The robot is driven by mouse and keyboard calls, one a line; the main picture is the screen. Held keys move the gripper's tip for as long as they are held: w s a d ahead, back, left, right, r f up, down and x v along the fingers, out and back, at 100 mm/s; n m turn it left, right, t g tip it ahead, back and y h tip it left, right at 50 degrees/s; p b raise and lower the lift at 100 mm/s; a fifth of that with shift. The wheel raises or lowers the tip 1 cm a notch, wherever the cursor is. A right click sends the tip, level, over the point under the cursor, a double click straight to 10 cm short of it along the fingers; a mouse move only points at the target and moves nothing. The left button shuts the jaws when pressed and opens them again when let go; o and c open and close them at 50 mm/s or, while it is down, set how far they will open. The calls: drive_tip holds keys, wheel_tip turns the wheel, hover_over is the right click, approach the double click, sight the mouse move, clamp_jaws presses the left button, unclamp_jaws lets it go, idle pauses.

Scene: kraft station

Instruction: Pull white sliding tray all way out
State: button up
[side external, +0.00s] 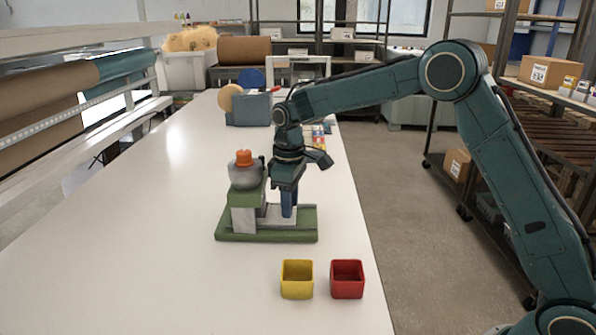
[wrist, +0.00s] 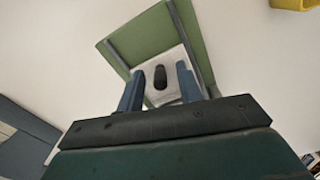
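The white sliding tray (side external: 271,214) lies low on a green base, largely covered by my gripper in the side view. My gripper (side external: 289,214) points down over the tray. How far the fingertips are above the tray is hard to tell.
The green base (side external: 265,237) bears a housing with a grey rounded vessel (side external: 244,178) and orange top (side external: 244,158) at its left. A yellow bin (side external: 297,280) and a red bin (side external: 347,280) stand in front. The table's left side is clear.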

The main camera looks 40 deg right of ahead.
clamp_jaws()
drive_tip(key=shift+s+d, duration=0.1)
drive_tip(key=s+d, duration=0.7)
drive_tip(key=shift+s+d, duration=0.1)
drive_tip(key=shift+d, duration=0.05)
idle(0.4)
unclamp_jaws()
